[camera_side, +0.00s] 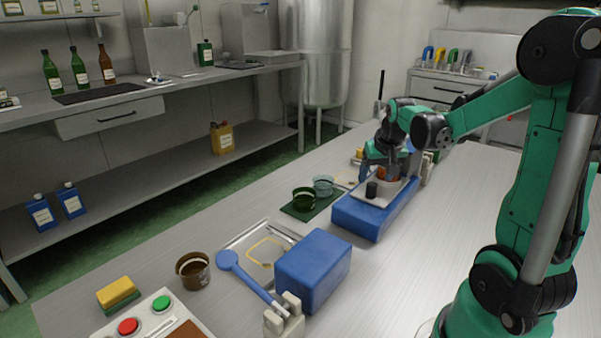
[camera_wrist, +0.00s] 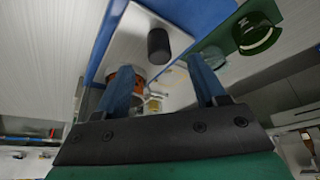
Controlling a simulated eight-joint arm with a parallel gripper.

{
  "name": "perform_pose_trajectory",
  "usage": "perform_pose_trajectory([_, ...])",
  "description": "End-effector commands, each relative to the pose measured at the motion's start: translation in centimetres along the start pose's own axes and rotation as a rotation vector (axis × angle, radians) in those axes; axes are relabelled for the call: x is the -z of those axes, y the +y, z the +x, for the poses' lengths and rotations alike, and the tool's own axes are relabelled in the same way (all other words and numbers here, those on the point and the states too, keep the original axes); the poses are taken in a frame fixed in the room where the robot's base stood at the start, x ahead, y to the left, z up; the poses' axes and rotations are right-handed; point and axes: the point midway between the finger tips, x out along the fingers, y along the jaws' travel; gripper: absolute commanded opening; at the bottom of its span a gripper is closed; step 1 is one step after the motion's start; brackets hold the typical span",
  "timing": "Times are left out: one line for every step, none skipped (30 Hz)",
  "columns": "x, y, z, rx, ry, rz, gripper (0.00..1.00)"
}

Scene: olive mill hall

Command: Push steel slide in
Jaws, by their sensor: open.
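The steel slide (camera_side: 357,190) is a pale plate on top of a blue housing (camera_side: 362,218), in the middle of the bench. It carries an upright black knob (camera_side: 372,189), and an orange-brown round thing (camera_side: 389,174) stands behind the knob. In the wrist view the slide (camera_wrist: 128,38) lies between blue edges, with the knob (camera_wrist: 158,46) beyond my fingertips. My gripper (camera_side: 383,160) is open above the slide, close to the orange-brown thing. In the wrist view my left finger partly covers that thing (camera_wrist: 134,86). I cannot tell whether a finger touches it.
The bench right of the housing is bare.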

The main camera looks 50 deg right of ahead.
Motion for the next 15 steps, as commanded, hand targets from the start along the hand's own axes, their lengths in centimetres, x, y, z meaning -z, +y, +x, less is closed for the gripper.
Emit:
perform_pose_trajectory([0.0, 0.0, 0.6, 0.0, -0.001, 0.0, 0.64])
perform_pose_trajectory([0.0, 0.0, 1.0, 0.0, -0.001, 0.0, 0.64])
perform_pose_trajectory([0.0, 0.0, 1.5, 0.0, -0.001, 0.0, 0.64])
perform_pose_trajectory([0.0, 0.0, 1.9, 0.0, -0.001, 0.0, 0.64])
perform_pose_trajectory([0.0, 0.0, 2.2, 0.0, -0.001, 0.0, 0.64])
perform_pose_trajectory([0.0, 0.0, 2.7, 0.0, -0.001, 0.0, 0.64])
perform_pose_trajectory([0.0, 0.0, 3.0, 0.001, -0.002, 0.0, 0.64])
perform_pose_trajectory([0.0, 0.0, 3.2, 0.001, -0.002, 0.0, 0.64])
perform_pose_trajectory([0.0, 0.0, 3.5, 0.001, -0.002, 0.0, 0.64])
perform_pose_trajectory([0.0, 0.0, 3.8, 0.001, -0.002, 0.0, 0.64])
perform_pose_trajectory([0.0, 0.0, 3.9, 0.001, -0.002, 0.0, 0.64])
perform_pose_trajectory([0.0, 0.0, 4.1, 0.001, -0.002, 0.0, 0.64])
perform_pose_trajectory([0.0, 0.0, 4.2, 0.001, -0.002, 0.0, 0.64])
perform_pose_trajectory([0.0, 0.0, 4.3, 0.001, -0.002, 0.0, 0.64])
perform_pose_trajectory([-0.1, 0.0, 4.4, 0.001, -0.002, 0.0, 0.64])
